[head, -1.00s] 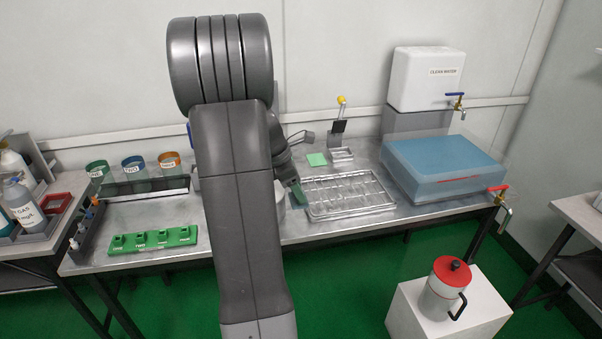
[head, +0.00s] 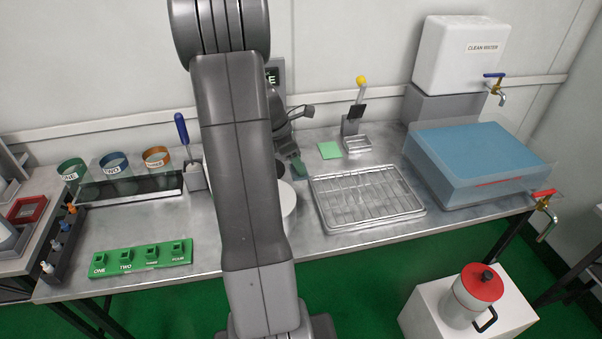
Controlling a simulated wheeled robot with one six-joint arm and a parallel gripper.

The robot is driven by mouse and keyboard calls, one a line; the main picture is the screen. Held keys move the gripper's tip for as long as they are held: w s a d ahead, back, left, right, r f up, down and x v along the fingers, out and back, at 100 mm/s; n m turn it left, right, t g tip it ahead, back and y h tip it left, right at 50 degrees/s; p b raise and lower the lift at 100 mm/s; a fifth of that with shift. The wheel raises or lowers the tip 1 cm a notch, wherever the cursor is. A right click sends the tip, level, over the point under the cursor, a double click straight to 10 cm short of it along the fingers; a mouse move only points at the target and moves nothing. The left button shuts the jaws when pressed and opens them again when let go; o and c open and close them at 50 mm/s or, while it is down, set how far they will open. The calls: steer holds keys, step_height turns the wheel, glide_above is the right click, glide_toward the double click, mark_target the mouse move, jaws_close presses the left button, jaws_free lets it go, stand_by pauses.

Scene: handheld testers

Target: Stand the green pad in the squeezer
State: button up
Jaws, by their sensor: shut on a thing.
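My gripper (head: 292,155) is largely hidden behind my arm, near the back left corner of the wire-rack tray. The squeezer (head: 350,126), with a yellow-knobbed lever, a dark plate and a small metal tray (head: 357,144) in front, stands to the right and behind the held pad. The two are apart. A flat light green square (head: 330,150) lies on the table just left of the squeezer.
The wire-rack tray (head: 421,206) is in front of the squeezer. A blue-topped tank (head: 470,165) stands on the right. A white round thing (head: 288,203) is partly behind my arm. A green labelled block (head: 140,258) and coloured ring holders (head: 114,162) are on the left.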

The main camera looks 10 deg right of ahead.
mark_target(295, 170)
steer(key=shift+f+b, duration=0.3)
steer(key=shift+f, duration=2.4)
steer(key=shift+f, duration=0.1)
steer(key=shift+f, duration=0.15)
steer(key=o, duration=1)
steer(key=shift+r, duration=0.2)
